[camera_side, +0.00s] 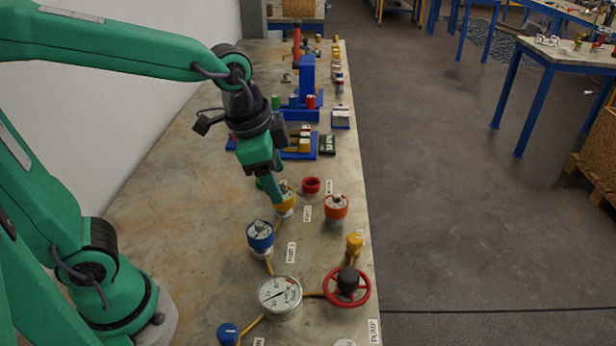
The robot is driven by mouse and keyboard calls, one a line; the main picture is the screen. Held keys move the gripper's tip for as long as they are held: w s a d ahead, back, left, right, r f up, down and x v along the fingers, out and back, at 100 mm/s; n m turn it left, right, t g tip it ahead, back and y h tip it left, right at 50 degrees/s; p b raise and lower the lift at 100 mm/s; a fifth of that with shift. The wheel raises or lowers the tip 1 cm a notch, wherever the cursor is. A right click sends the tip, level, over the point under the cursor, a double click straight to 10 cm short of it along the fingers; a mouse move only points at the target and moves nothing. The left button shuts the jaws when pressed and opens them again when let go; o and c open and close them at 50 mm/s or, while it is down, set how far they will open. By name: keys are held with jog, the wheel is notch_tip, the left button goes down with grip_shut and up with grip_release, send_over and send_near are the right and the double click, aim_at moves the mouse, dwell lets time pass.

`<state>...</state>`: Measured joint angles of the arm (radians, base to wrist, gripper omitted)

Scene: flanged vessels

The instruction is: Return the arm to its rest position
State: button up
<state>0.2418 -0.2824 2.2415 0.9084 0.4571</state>
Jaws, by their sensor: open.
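My gripper (273,198) is on the green arm that reaches in from the left over the workbench (170,212). It points down, with its fingertips close to a yellow-topped flanged vessel (287,200). The gripper partly hides that vessel, and I cannot tell whether the fingers touch it. A blue-topped vessel (260,236) stands nearer the camera and an orange-topped vessel (336,206) stands to the right. The gripper is open, though its finger gap is hard to make out.
A red ring (311,185) lies behind the vessels. A pressure gauge (280,295) and a red handwheel (347,287) stand at the front, joined by yellow piping. Blue racks (308,95) with small coloured items stand farther back. The bench's left part is bare.

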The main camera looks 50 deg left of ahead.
jog(key=s+a+r+n+t, duration=0.2)
jog(key=s+a+n, duration=0.5)
jog(key=s+n, duration=0.1)
jog(key=shift+a+y, duration=0.25)
jog(key=shift+y, duration=0.15)
dwell(1.9)
jog(key=o, duration=0.7)
jog(key=shift+w+r, duration=0.1)
jog(key=shift+o, duration=1)
jog(key=shift+w, duration=0.15)
jog(key=w+a+n+g, duration=0.2)
jog(key=w+n, duration=0.2)
jog(key=w, duration=0.6)
jog(key=w+a+f+n+g, duration=0.1)
jog(key=w+n, duration=0.4)
jog(key=w, duration=0.5)
jog(key=shift+a+g, duration=0.75)
jog(key=shift+g, duration=0.35)
